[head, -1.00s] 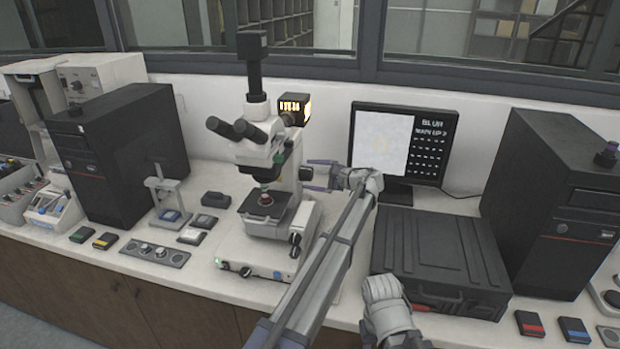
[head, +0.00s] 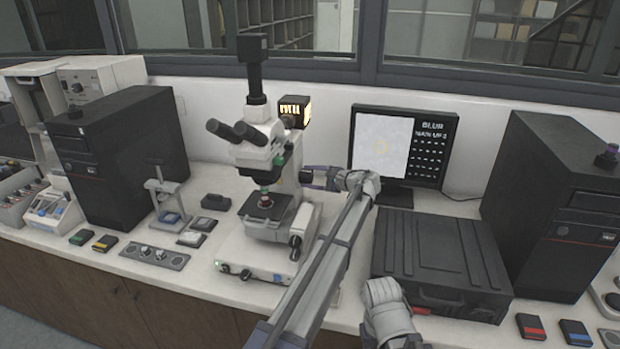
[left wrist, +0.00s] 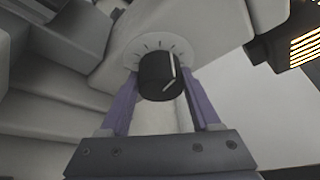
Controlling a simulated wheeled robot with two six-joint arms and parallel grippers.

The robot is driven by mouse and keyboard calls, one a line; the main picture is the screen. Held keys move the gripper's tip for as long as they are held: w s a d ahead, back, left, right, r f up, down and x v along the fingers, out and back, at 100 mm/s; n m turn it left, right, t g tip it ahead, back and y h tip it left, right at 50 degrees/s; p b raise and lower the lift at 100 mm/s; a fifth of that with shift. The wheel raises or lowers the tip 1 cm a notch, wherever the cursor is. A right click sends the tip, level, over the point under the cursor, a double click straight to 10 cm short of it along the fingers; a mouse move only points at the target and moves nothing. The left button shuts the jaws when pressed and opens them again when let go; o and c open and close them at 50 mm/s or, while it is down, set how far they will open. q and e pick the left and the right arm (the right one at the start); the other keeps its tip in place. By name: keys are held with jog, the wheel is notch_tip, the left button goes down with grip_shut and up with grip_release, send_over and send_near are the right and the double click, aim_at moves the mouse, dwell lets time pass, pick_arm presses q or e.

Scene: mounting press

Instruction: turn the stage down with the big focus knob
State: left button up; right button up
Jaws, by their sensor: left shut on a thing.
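The microscope (head: 268,150) stands on the bench, its dark stage (head: 264,208) below the objective. My left gripper (head: 313,177) is at the right side of the microscope's upright. In the left wrist view its purple fingers lie on either side of a black round knob (left wrist: 160,76) with a white line, in front of a pale dial with tick marks. The gripper is shut on this knob. In the head view the knob is mostly hidden. A lower dark knob (head: 295,242) shows on the microscope's right side. My right gripper does not show clearly.
A monitor (head: 447,118) behind shows a faint yellow ring and the word BLUR. A black case (head: 430,245) lies right of my left arm. Dark towers (head: 550,200) stand at both sides. Small boxes and a knob panel (head: 155,256) lie left of the microscope.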

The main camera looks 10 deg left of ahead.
pick_arm(q)
jog(key=shift+c, duration=0.8)
jog(key=shift+f, duration=0.1)
jog(key=shift+s+f+n+t+y+b, duration=0.15)
jog(key=shift+n+t+y+b, duration=0.25)
jog(key=shift+n+b, duration=0.45)
jog(key=shift+n+t+y+b, duration=0.3)
jog(key=shift+n+t+b, duration=0.3)
jog(key=shift+n+b, duration=0.55)
jog(key=shift+n+y+b, duration=0.4)
jog(key=shift+n+b, duration=0.35)
jog(key=shift+n, duration=0.05)
jog(key=o, duration=1.4)
jog(key=shift+c, duration=0.2)
